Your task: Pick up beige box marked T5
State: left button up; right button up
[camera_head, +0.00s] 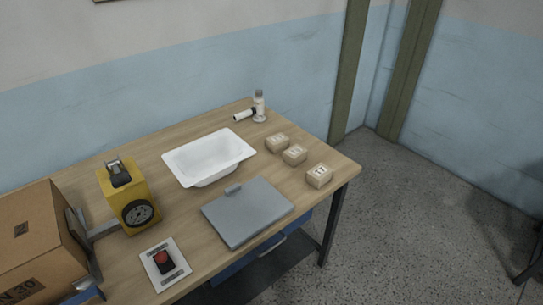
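Three small beige boxes stand in a slanting row near the right end of the wooden table. The farthest beige box (277,143) and the middle beige box (294,155) are close together. The nearest beige box (319,177) stands apart from them, close to the table's right edge. Each has a pale label with dark marks on top, too small to read surely, so I cannot tell which one is T5. Neither of my grippers can be made out in this view.
A white tub shell (207,157) and a grey flat case (248,212) lie left of the boxes. A clear bottle (259,106) stands behind. A yellow device (128,196), red-button panel (165,264) and cardboard box (35,238) occupy the left. The wooden table (338,166) ends just right of the boxes.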

aim_at(293, 157)
jog(key=l+u, duration=0.15)
jog(key=u, duration=0.3)
jog(key=i+l+u, duration=0.1)
jog(key=u, duration=0.35)
jog(key=l+u, duration=0.25)
jog(key=u, duration=0.2)
jog(key=l+u, duration=0.25)
jog(key=k+l+u, duration=0.2)
jog(key=l, duration=0.2)
jog(key=l+u, duration=0.25)
jog(key=k+l+u, duration=0.1)
jog(key=l, duration=0.25)
jog(key=k+l+u, duration=0.15)
jog(key=l, duration=0.25)
jog(key=k+l+u, duration=0.1)
jog(key=k+l, duration=0.3)
jog(key=l, duration=0.2)
jog(key=k+l, duration=0.2)
jog(key=l, duration=0.15)
jog(key=k+l+u, duration=0.1)
jog(key=l, duration=0.25)
jog(key=k, duration=0.05)
